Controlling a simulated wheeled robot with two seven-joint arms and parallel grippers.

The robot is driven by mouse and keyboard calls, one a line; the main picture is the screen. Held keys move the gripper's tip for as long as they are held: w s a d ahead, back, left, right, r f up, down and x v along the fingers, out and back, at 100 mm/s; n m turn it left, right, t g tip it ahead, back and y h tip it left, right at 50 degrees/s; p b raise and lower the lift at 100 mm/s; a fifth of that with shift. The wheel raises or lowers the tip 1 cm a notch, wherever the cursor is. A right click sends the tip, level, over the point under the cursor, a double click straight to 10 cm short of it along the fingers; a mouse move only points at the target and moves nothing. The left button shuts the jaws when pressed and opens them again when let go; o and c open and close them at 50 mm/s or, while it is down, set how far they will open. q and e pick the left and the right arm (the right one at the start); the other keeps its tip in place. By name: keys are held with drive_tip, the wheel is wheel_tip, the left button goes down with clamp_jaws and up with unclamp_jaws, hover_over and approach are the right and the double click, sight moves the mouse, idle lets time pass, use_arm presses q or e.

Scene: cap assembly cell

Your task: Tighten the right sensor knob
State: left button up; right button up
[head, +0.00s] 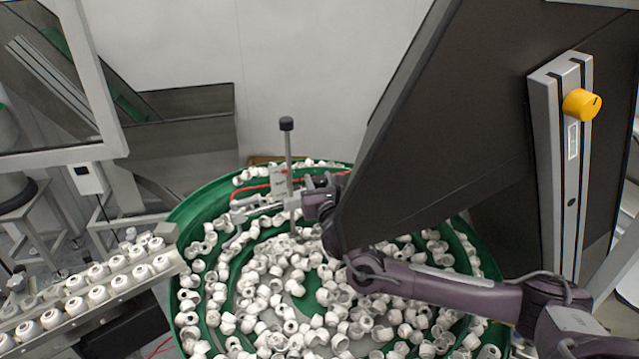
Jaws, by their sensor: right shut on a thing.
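The bowl feeder's sensor mount (280,184) stands at the back of the green bowl, with a black-topped metal post (287,150) rising from it. My right gripper (308,192) reaches in from the right and is at the right side of this mount, just right of the post. It is shut on a small part there, at the place of the right sensor knob. The knob itself is hidden by the fingers, so its turn cannot be seen. My left gripper is not in view.
The green bowl (182,222) is full of white caps. A rail (120,285) with rows of caps slopes at left. A large dark panel (450,150) with a yellow knob (581,104) hangs close above my right arm. A framed window stands upper left.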

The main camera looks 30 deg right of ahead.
sight(322, 186)
drive_tip(key=o, duration=0.9)
drive_tip(key=shift+o, duration=0.2)
drive_tip(key=shift+s+a+f+b, duration=0.15)
drive_tip(key=shift+s+b, duration=0.25)
drive_tip(key=shift+s, duration=0.1)
drive_tip(key=shift+b+v, duration=1.4)
drive_tip(key=shift+v, duration=1.95)
